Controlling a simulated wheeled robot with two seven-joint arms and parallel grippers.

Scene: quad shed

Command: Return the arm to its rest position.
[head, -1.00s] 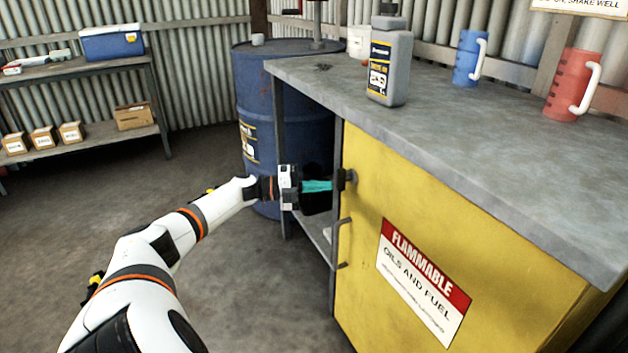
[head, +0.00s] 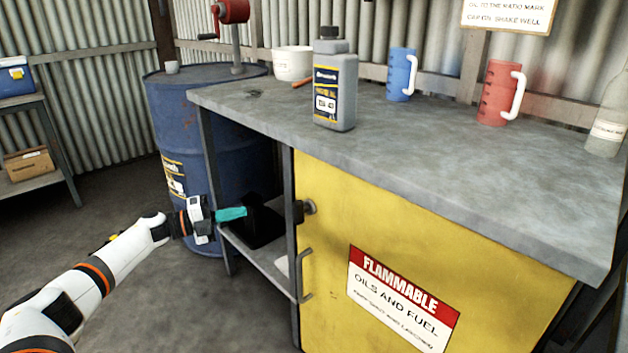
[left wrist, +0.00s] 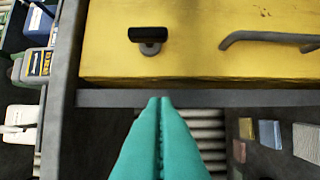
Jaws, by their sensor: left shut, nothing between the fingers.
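My left arm comes in from the lower left in the head view. Its gripper (head: 246,212) has teal fingers, shut together and empty, in front of the open shelf bay left of the yellow cabinet door (head: 335,210). In the left wrist view the teal fingers (left wrist: 160,102) touch along their length and point at the grey frame edge beside the door. The door is closed, with a dark latch knob (head: 309,207) and a bar handle (head: 305,275). The gripper appears apart from the knob. My right gripper is not in view.
A grey bench top (head: 450,165) carries an oil bottle (head: 336,90), a blue jug (head: 400,75), a red jug (head: 497,95) and a white bowl (head: 292,64). A blue drum (head: 185,130) stands behind the gripper. Open floor (head: 190,300) lies in front of the cabinet.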

